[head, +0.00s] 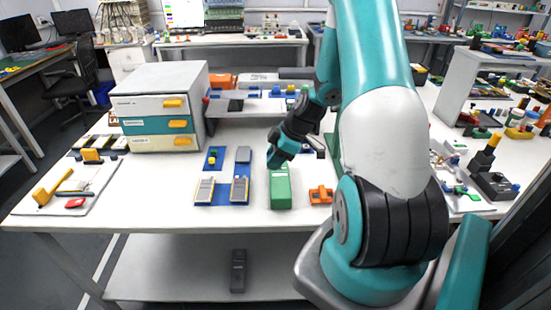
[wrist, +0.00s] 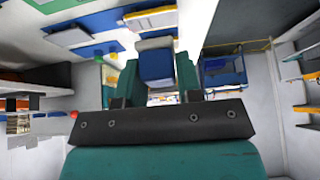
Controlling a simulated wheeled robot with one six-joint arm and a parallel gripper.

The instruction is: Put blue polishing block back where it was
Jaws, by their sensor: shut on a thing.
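The blue polishing block (wrist: 156,66) is between the two teal fingers of my gripper (wrist: 156,75) in the wrist view. Its dark blue body has a greyish face at one end. My gripper is shut on it. In the head view my gripper (head: 277,154) is over the table, just above and behind the green box (head: 281,190). The block cannot be told apart from the gripper there.
A blue mat (head: 222,192) with grey pieces lies left of the green box, and an orange part (head: 320,194) lies right of it. A drawer cabinet (head: 158,105) stands at the left. A white tray (head: 68,190) holds tools. A raised shelf (head: 250,104) stands behind.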

